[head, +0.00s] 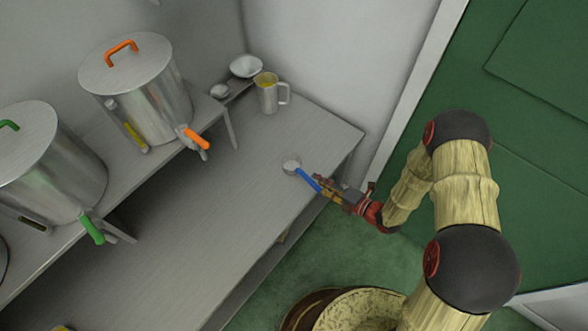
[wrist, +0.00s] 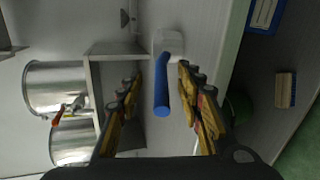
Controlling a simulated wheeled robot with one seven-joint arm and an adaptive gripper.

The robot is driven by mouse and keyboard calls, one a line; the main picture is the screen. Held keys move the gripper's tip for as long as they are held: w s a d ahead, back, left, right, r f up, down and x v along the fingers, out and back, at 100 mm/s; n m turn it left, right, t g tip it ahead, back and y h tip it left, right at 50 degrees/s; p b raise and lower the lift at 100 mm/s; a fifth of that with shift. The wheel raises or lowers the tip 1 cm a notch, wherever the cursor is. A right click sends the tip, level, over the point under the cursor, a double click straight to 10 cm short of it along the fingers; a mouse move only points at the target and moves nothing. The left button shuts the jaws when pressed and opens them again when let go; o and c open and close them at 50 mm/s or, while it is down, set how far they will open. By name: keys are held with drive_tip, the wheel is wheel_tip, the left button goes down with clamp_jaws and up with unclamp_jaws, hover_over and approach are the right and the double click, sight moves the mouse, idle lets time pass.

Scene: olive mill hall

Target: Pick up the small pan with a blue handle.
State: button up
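The small pan (head: 291,164) rests on the grey metal table near its right edge. Its blue handle (head: 308,180) points toward my gripper (head: 324,187). In the wrist view the pale pan (wrist: 168,41) is partly hidden behind its blue handle (wrist: 162,88). The handle lies between the two yellow and dark fingers of my gripper (wrist: 160,78), with gaps visible on both sides. My gripper is open and holds nothing.
The metal table (head: 215,215) is mostly clear around the pan. A jug (head: 268,97) and a white bowl (head: 245,66) stand at the back. Two lidded steel vats (head: 145,100) (head: 50,175) stand on a raised shelf at left. A green door (head: 540,120) is at right.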

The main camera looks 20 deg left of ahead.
sight(303, 175)
drive_tip(key=x, duration=0.2)
drive_tip(key=b+x, duration=0.1)
drive_tip(key=x, duration=0.1)
drive_tip(key=b+x, duration=0.1)
drive_tip(key=x, duration=0.1)
drive_tip(key=shift+s+a+f, duration=0.15)
drive_tip(key=shift+s+f, duration=0.1)
drive_tip(key=shift+s, duration=0.1)
drive_tip(key=shift+w+a, duration=0.2)
drive_tip(key=shift+a, duration=0.1)
drive_tip(key=shift+c, duration=0.7)
drive_tip(key=c, duration=0.7)
clamp_jaws()
